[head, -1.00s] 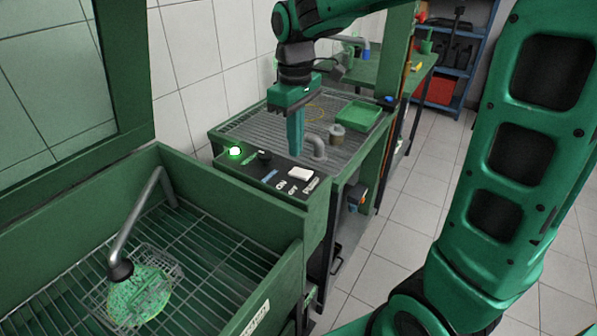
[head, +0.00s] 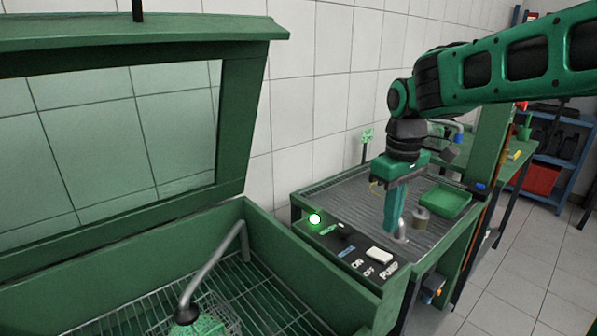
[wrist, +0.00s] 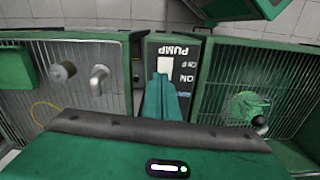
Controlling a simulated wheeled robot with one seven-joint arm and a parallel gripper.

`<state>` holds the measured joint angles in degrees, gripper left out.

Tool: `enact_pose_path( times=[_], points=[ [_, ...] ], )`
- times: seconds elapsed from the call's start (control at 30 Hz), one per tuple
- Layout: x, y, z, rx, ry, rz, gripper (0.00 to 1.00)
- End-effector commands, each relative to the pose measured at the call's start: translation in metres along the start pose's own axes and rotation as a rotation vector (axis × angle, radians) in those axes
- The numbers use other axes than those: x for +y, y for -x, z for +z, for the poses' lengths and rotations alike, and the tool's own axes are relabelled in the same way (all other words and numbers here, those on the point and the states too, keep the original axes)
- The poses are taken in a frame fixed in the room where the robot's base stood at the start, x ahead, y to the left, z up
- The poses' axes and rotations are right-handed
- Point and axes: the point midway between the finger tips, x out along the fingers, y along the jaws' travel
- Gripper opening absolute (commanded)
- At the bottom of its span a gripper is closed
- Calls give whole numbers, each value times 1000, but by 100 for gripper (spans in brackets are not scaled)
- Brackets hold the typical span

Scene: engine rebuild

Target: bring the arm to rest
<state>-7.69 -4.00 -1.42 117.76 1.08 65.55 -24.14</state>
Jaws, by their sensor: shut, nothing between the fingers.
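My gripper (head: 394,228) is shut and empty. It points straight down above the grated bench, behind the control panel in the head view. In the wrist view my gripper (wrist: 165,80) shows its closed fingers in front of the panel marked PUMP (wrist: 183,50). The panel (head: 350,248) carries a white rocker switch (head: 380,255) with ON and OFF labels and a lit green lamp (head: 315,219). My arm reaches in from the upper right of the head view. I cannot tell whether the fingertips touch anything.
A washing basin (head: 262,255) with a raised lid (head: 235,140), a bent spout (head: 215,262) and a grated basket stands at left. The grated bench (head: 345,195) holds a green tray (head: 446,199) and a small metal cylinder (head: 420,217). Open floor (head: 500,290) lies at right.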

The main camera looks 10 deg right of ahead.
Motion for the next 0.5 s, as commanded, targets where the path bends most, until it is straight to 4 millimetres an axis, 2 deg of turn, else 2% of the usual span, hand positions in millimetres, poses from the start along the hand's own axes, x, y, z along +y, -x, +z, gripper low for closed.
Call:
enact_pose_path(
  times=[0.1,0.23,0.3,0.4,0.5],
  points=[
    [22,-5,56,0,-196,7,0],
    [37,-18,132,-1,-473,9,0],
    [39,-28,171,-1,-618,7,0],
    [34,-43,219,-2,-799,0,0],
    [26,-56,253,-3,-937,-7,0]
  ],
)
